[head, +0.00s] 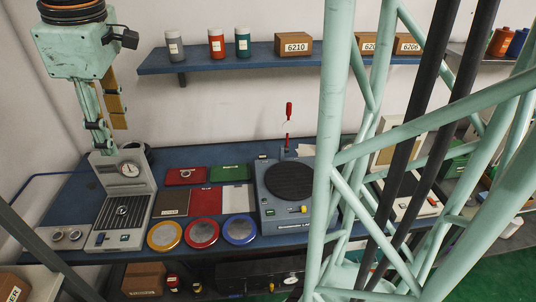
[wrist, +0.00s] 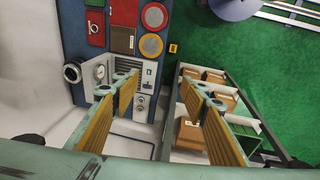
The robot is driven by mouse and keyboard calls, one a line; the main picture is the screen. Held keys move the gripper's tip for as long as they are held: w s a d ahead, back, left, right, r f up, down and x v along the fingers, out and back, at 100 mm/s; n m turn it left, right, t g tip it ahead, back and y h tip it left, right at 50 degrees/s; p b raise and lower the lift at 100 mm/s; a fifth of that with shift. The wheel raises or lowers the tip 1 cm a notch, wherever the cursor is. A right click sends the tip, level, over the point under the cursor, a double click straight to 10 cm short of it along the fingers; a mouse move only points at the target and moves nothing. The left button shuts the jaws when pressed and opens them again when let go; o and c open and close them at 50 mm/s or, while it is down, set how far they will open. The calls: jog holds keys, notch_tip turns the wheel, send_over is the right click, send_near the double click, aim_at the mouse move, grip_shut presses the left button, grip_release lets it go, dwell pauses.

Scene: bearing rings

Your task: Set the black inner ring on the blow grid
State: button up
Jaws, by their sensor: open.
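A grey unit with a round gauge and a black slotted grid (head: 124,211), which looks like the blow grid, stands at the bench's left end. I cannot surely pick out the black inner ring. A dark ring-shaped thing (wrist: 72,72) shows beside the gauge, and a small ring (head: 186,173) lies in a red tray. My gripper (head: 111,135) is open and empty, raised above the bench's left end; its spread fingers also show in the wrist view (wrist: 165,87).
Yellow, red and blue round dishes (head: 202,233) line the bench front. A machine with a black round plate (head: 290,181) stands right of them. Two small rings (head: 66,235) sit at the far left. A shelf (head: 262,57) runs above; a green lattice frame blocks the right.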

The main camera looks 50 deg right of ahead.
jog(key=s+m+t, duration=0.1)
jog(key=s+m, duration=0.8)
jog(key=s, duration=1.8)
jog(key=shift+s+r, duration=0.4)
jog(key=shift+r, duration=0.05)
jog(key=shift+d+f, duration=0.1)
notch_tip(320, 180, down, 11)
jog(key=b, duration=1.1)
jog(key=shift+t, duration=0.3)
